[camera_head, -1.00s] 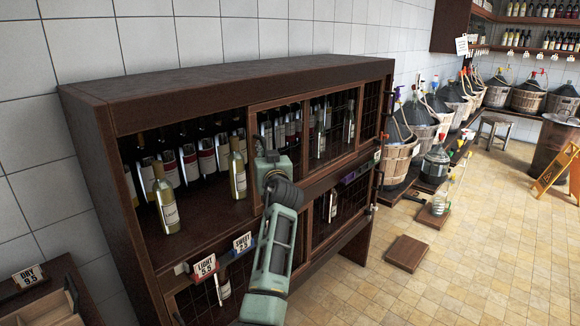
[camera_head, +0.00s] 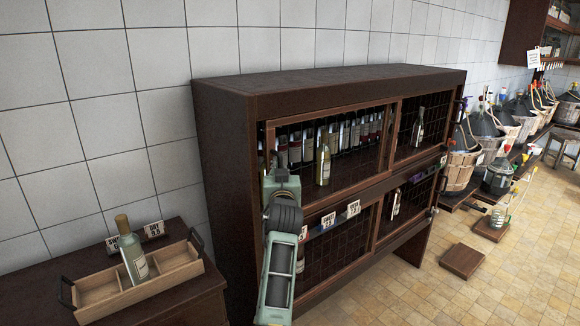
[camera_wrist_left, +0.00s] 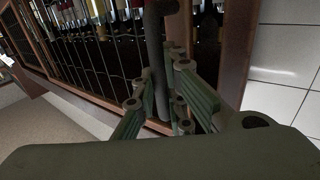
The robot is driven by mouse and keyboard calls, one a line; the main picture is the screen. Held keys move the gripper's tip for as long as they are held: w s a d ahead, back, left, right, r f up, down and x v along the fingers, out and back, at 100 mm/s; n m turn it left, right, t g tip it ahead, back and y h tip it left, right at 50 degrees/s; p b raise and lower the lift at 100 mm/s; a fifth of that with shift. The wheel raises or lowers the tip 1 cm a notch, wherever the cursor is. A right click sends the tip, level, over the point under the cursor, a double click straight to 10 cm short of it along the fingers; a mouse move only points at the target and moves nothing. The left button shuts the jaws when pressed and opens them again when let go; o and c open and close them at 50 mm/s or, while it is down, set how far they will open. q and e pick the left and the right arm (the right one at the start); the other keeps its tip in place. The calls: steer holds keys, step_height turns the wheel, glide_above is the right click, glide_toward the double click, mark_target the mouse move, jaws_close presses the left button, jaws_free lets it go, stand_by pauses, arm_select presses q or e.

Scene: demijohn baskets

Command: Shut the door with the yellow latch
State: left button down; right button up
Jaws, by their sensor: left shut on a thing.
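A dark wooden cabinet (camera_head: 228,150) holds rows of bottles behind wood-framed mesh doors. The upper left door (camera_head: 395,135) now spans the left part of the upper shelf. My left gripper (camera_wrist_left: 163,75) is at this door's left edge, shut on a dark vertical bar, the door handle (camera_wrist_left: 154,35). In the head view, my forearm hides the fingertips and the handle. A brown frame post (camera_wrist_left: 236,60) stands just right of the fingers in the wrist view. I cannot make out a yellow latch, nor whether the door's left edge meets the cabinet side. My right gripper is out of view.
A low dark table (camera_head: 190,296) at the left holds a wooden tray (camera_head: 180,262) with a green bottle (camera_head: 132,250). Baskets with demijohns (camera_head: 460,170) line the wall at the right.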

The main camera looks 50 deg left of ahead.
arm_select(q)
steer(key=s, duration=0.3)
steer(key=shift+s+a+r+p, duration=0.15)
steer(key=shift+s+a+p, duration=0.05)
steer(key=shift+a+p, duration=0.1)
steer(key=c, duration=2.1)
jaws_free()
steer(key=shift+w+a+f, duration=0.1)
steer(key=shift+a+f, duration=0.1)
steer(key=shift+f, duration=0.05)
steer(key=v, duration=1.2)
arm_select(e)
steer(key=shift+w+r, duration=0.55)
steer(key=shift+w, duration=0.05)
